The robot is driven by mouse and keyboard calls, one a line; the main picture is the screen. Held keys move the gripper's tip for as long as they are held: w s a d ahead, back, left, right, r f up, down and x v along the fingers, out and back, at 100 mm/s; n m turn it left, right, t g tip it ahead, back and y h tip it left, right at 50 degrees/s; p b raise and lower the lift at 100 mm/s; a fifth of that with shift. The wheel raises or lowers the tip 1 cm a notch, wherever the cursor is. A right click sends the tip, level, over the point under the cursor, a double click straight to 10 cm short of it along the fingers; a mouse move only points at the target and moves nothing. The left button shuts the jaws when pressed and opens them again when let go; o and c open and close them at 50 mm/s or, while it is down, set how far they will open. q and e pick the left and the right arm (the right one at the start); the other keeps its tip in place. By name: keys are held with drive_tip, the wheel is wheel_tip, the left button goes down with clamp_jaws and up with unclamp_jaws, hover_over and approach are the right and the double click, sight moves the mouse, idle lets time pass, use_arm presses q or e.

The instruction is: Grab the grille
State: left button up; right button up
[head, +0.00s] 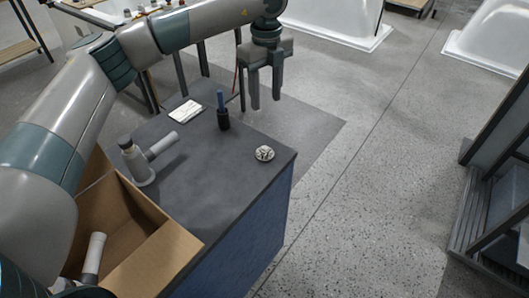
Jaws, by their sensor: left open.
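A small round pale item with dark gaps, which looks like the grille (265,153), lies on the dark top of the blue-sided bench (215,185), close to its right corner. My left gripper (264,104) points down with its two fingers apart and nothing between them. In the picture it is above the grille, over the far edge of the bench; its exact height cannot be told. My right gripper is not in view.
A grey tool with a side handle (141,166), a dark holder with a blue item (222,118) and a white pad (185,110) stand or lie on the bench. An open cardboard box (170,250) is at the near left. White tub shells (335,25) stand behind.

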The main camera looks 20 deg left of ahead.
use_arm(q)
drive_tip(key=p, duration=0.3)
hover_over(265, 148)
wheel_tip(265, 148, down, 6)
drive_tip(key=f, duration=0.1)
drive_tip(key=f+p, duration=0.1)
drive_tip(key=f, duration=0.1)
drive_tip(key=w+f, duration=0.1)
drive_tip(key=f, duration=0.1)
drive_tip(key=shift+f+p, duration=0.2)
drive_tip(key=shift+p, duration=0.1)
drive_tip(key=shift+f, duration=0.5)
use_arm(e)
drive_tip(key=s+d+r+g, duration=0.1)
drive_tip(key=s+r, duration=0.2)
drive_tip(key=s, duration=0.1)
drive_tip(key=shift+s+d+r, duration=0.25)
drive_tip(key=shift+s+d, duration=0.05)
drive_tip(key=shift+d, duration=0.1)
